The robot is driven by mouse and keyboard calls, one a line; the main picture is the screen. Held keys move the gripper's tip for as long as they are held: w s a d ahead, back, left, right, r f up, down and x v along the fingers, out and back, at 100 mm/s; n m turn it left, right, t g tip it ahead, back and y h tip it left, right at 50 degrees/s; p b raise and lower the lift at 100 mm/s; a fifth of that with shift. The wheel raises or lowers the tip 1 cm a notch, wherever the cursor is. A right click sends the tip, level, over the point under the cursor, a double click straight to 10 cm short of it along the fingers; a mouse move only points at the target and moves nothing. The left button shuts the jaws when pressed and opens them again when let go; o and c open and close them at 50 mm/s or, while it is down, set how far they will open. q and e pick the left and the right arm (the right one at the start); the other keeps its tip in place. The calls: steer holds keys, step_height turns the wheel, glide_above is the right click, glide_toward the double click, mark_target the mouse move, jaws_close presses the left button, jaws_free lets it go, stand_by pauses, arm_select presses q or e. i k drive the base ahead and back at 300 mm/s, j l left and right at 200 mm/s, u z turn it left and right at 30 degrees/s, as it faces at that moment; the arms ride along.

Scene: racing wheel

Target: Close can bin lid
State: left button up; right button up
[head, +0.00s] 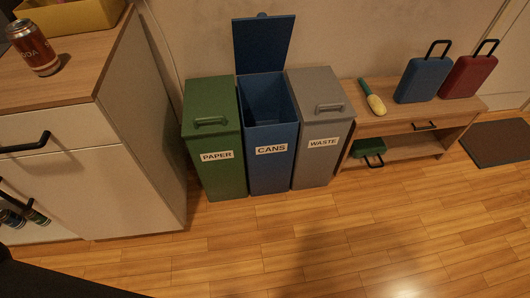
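The blue can bin (270,172), labelled CANS, stands on the floor in the middle of three bins. Its blue lid (264,45) is open and stands upright at the back edge, near the wall. The bin's opening faces up, and its inside looks dark and empty as far as I can see; the bottom is hidden. A small dark tab shows at the lid's top edge. Neither of my grippers is in view. A dark shape at the lower left corner is cut off, and I cannot tell what it is.
The green PAPER bin (214,170) and grey WASTE bin (323,165) flank it closely, both lids shut. A cabinet (138,130) with a soda can (33,48) stands left. A low bench (398,122) with blue and red cases stands right. The wooden floor in front is clear.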

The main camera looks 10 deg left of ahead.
mark_target(261, 42)
steer(key=i+z, duration=0.15)
steer(key=i, duration=0.55)
steer(key=i+j+z, duration=0.1)
steer(key=i+j, duration=0.15)
steer(key=i, duration=0.4)
